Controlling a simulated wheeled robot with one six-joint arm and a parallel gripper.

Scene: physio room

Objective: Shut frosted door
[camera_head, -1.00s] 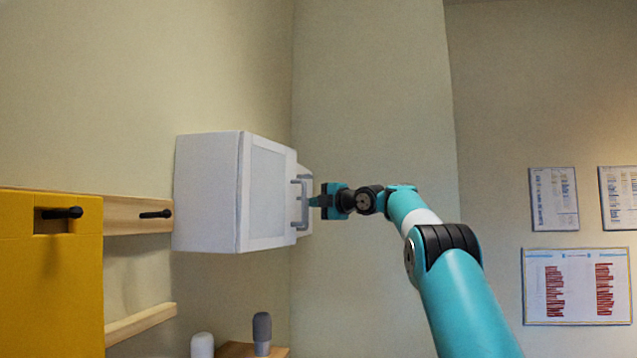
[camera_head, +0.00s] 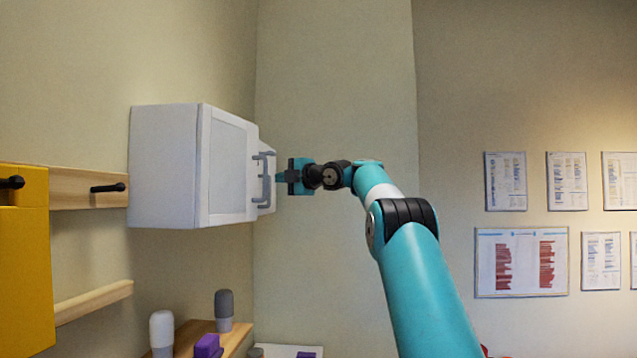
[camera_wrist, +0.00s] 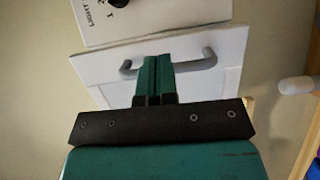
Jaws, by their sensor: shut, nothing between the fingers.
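The white wall cabinet (camera_head: 165,165) hangs at the left in the head view. Its door has a pale frosted panel (camera_head: 228,168) in a white frame and a grey bar handle (camera_head: 265,178) near its right edge. I cannot tell whether the door stands slightly ajar. My gripper (camera_head: 281,177) is shut and empty, just right of the handle. In the wrist view the closed fingers (camera_wrist: 155,66) overlap the middle of the handle (camera_wrist: 207,60), with the white door (camera_wrist: 225,78) behind. Whether they touch it is unclear.
A white box (camera_wrist: 140,14) marked LIGHT with a black dial shows above the door in the wrist view. A wooden rail with pegs (camera_head: 85,190) and a yellow unit (camera_head: 25,265) are at left. Bottles (camera_head: 224,310) stand on a wooden shelf below.

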